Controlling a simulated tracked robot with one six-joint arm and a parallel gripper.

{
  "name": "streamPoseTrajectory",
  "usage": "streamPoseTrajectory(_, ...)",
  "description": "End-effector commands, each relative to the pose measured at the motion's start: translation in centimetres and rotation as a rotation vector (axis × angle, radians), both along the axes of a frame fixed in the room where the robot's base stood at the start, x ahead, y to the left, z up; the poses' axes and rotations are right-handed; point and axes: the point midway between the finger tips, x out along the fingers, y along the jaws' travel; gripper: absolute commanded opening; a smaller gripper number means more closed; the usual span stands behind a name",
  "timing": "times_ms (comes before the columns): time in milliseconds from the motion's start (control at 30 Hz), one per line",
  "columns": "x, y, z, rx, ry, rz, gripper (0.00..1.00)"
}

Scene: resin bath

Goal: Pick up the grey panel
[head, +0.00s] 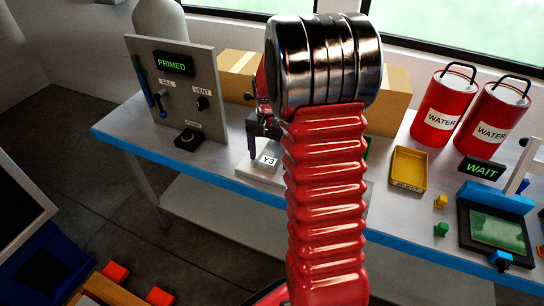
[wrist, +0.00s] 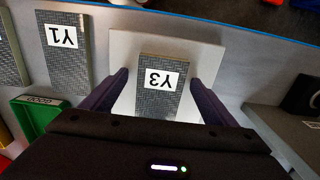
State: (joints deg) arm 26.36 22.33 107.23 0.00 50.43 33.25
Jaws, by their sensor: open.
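A grey panel (wrist: 160,102) with a fine grid surface and a white Y3 label lies on a white plate (wrist: 208,55) in the wrist view. My gripper (wrist: 157,80) is open, with one dark finger on each side of this panel. I cannot tell whether the fingers touch it or how high they are. In the head view the Y3 panel (head: 267,160) shows beside my red arm, which hides part of the plate. Another grey panel (wrist: 66,70), labelled Y1, lies to the left in the wrist view, with part of a third at the edge.
A green tray (wrist: 38,112) sits left of my gripper. On the bench stand an upright control board reading PRIMED (head: 190,110), a yellow REJECT tray (head: 409,165), red WATER cans (head: 440,105) and a WAIT sign (head: 482,171). Cardboard boxes (head: 238,65) stand behind.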

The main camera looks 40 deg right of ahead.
Motion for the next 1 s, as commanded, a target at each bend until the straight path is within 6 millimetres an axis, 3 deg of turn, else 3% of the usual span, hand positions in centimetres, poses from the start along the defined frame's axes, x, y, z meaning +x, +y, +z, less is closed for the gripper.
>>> streamPoseTrajectory(700,0.02,0.01,0.02,0.000,0.000,0.000,0.31)
streamPoseTrajectory(1000,0.03,0.01,0.31,-0.001,-0.001,0.000,0.30)
